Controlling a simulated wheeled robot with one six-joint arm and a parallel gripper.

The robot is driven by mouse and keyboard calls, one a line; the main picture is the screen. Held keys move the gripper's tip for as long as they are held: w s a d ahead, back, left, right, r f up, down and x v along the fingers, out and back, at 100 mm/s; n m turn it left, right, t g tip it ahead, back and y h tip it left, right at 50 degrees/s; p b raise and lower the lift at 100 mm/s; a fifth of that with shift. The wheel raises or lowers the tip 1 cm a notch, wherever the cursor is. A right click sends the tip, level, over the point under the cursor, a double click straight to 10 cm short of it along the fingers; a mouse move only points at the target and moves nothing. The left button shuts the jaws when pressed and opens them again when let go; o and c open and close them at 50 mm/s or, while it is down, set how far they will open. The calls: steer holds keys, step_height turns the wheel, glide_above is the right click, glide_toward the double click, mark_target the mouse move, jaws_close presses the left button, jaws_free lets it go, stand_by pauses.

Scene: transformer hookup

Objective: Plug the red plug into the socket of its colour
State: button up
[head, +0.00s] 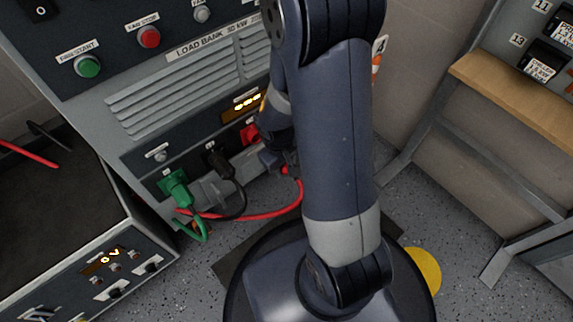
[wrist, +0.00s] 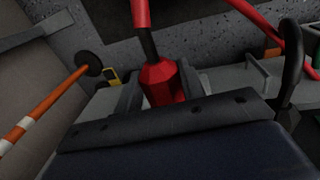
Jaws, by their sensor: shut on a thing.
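The red plug (wrist: 161,84) sits between the two fingers of my gripper (wrist: 160,90) in the wrist view, and the gripper is shut on it. Its red cable comes off through a dark sleeve. In the head view my gripper (head: 279,160) is low at the front of the load bank, mostly behind my arm, with a bit of the red plug (head: 286,170) showing. The red socket (head: 251,133) is on the load bank's lower panel, just up and left of my gripper. I cannot tell whether the plug touches it.
A green plug (head: 174,184) and a black plug (head: 219,164) are at the sockets to the left. The red cable (head: 260,215) loops below them. A dark-topped cabinet (head: 50,210) stands at left, a wooden bench (head: 515,98) at right. An orange-white pole (wrist: 45,108) shows in the wrist view.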

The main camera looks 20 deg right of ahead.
steer(key=shift+w+a, duration=0.25)
steer(key=shift+w, duration=0.55)
steer(key=shift+w+a, duration=0.3)
steer(key=shift+w, duration=0.5)
steer(key=shift+w+a, duration=0.25)
steer(key=shift+w, duration=0.55)
steer(key=shift+w+a+p, duration=0.3)
steer(key=shift+w, duration=0.55)
steer(key=shift+w+a+p, duration=0.25)
steer(key=shift+w, duration=0.55)
steer(key=o, duration=1)
steer(key=shift+o, duration=0.5)
steer(key=shift+o, duration=0.6)
step_height(320, 180, up, 7)
steer(key=p, duration=0.5)
steer(key=shift+s+a, duration=0.2)
steer(key=shift+a, duration=0.2)
steer(key=shift+p, duration=0.3)
